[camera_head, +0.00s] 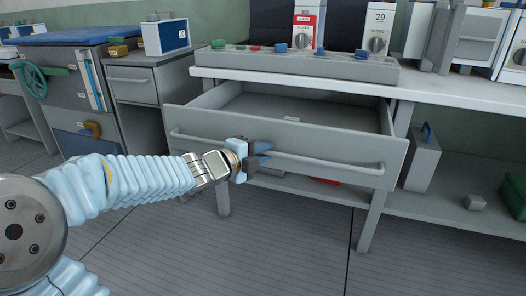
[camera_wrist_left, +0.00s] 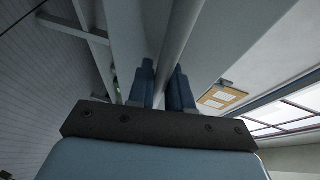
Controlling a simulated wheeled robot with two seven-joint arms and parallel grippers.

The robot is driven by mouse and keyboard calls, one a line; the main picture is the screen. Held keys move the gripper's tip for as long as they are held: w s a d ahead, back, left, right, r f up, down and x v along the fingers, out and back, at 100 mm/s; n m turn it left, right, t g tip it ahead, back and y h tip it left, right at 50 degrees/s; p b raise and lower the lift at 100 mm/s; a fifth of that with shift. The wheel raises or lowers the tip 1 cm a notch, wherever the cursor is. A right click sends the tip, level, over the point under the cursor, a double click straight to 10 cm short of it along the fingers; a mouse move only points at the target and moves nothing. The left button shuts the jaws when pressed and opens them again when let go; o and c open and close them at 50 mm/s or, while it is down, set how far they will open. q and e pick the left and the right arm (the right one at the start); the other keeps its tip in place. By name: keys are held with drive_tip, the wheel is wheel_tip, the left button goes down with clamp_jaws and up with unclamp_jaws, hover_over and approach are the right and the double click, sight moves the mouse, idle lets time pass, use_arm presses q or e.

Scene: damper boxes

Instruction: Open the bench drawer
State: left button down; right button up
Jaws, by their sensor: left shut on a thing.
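The bench drawer (camera_head: 330,150) is a grey drawer under the bench top, pulled well out so that its inside shows. A long bar handle (camera_head: 330,164) runs across its front. My left gripper (camera_head: 262,154) is shut on this handle, left of the handle's middle. In the left wrist view the two blue fingers (camera_wrist_left: 162,85) stand on either side of the handle bar (camera_wrist_left: 180,40). My right gripper is not in view.
The bench top (camera_head: 455,91) carries a grey rail (camera_head: 300,63) with several coloured knobs and white boxes behind it. A grey cabinet (camera_head: 135,85) stands at the left. A grey box (camera_head: 422,160) and a green crate (camera_head: 514,196) sit on the lower shelf. The floor before the drawer is clear.

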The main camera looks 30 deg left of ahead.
use_arm(q)
drive_tip(key=c, duration=1.4)
unclamp_jaws()
drive_tip(key=shift+s, duration=0.1)
drive_tip(key=p+v, duration=0.4)
drive_tip(key=v, duration=0.9)
drive_tip(key=shift+s, duration=0.3)
drive_tip(key=shift+r, duration=0.1)
